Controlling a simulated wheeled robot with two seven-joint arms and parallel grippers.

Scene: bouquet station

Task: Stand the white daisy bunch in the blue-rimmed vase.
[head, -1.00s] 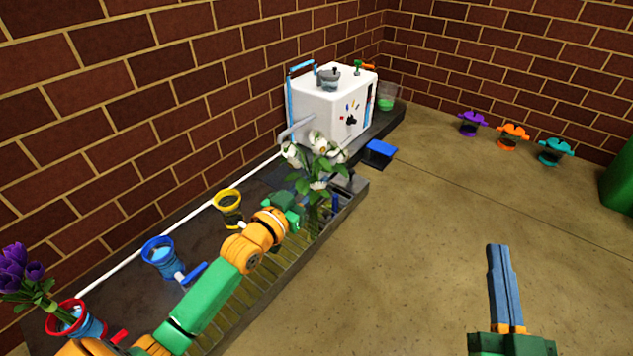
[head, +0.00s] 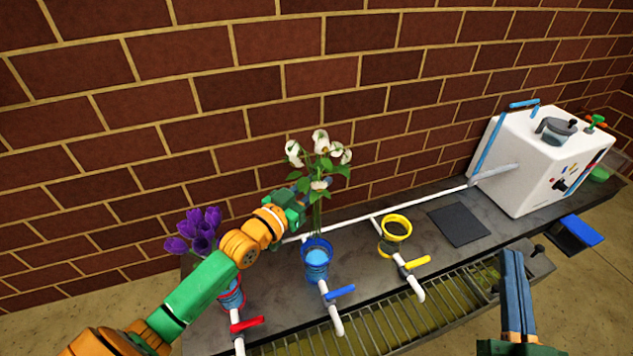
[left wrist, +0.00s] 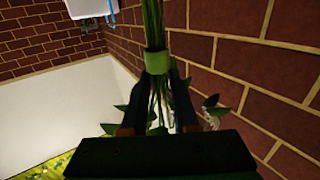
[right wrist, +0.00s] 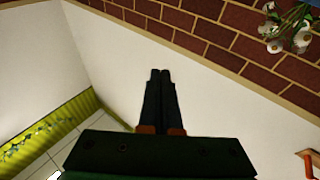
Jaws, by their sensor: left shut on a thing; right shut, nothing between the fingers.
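The white daisy bunch (head: 320,160) is upright, with white blooms and green leaves. My left gripper (head: 300,200) is shut on its stems. In the left wrist view the fingers (left wrist: 158,85) close around the stems beside a green band (left wrist: 156,63). The blue-rimmed vase (head: 316,262) stands on the counter directly below the bunch, with pale blue inside. The stem ends come down to about the vase's rim; I cannot tell whether they are inside it. My right gripper (head: 513,255) is shut and empty, in front of the counter; its fingers also show in the right wrist view (right wrist: 160,75).
A red vase (head: 232,295) with purple flowers (head: 196,230) stands left of the blue one, a yellow-rimmed vase (head: 395,232) right. Taps with coloured handles sit before them. A dark mat (head: 458,224) and white machine (head: 540,160) are further right. The brick wall is close behind.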

